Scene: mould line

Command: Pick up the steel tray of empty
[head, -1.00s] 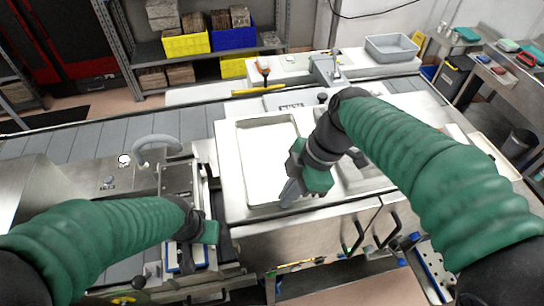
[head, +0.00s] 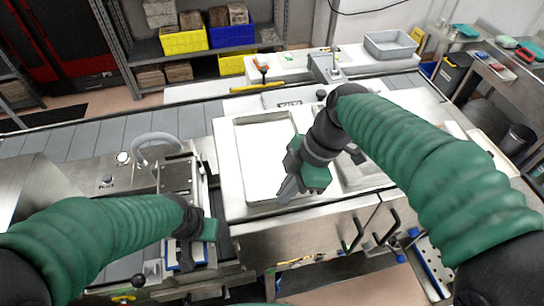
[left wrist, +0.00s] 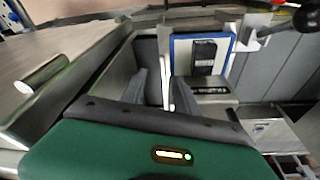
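A shallow rectangular steel tray or basin (head: 268,155) with a pale, bare floor lies in the steel worktop at the middle of the head view. I cannot tell if it lifts out. No tray of moulds is clearly identifiable. My right gripper (head: 288,188) points down over its lower right edge, with nothing visible in it; its finger gap is hidden. My left gripper (head: 187,252) is low at the left machine, beside a narrow metal frame. In the left wrist view, its two grey fingers (left wrist: 153,88) stand apart with nothing clearly held between them.
A second basin (head: 362,175) lies partly behind my right arm. Black handles (head: 372,228) stick out from the worktop front. A blue-edged white panel (left wrist: 202,55) stands close to my left fingers. A grey bin (head: 391,45) stands at the back right. A slatted conveyor (head: 60,143) runs behind.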

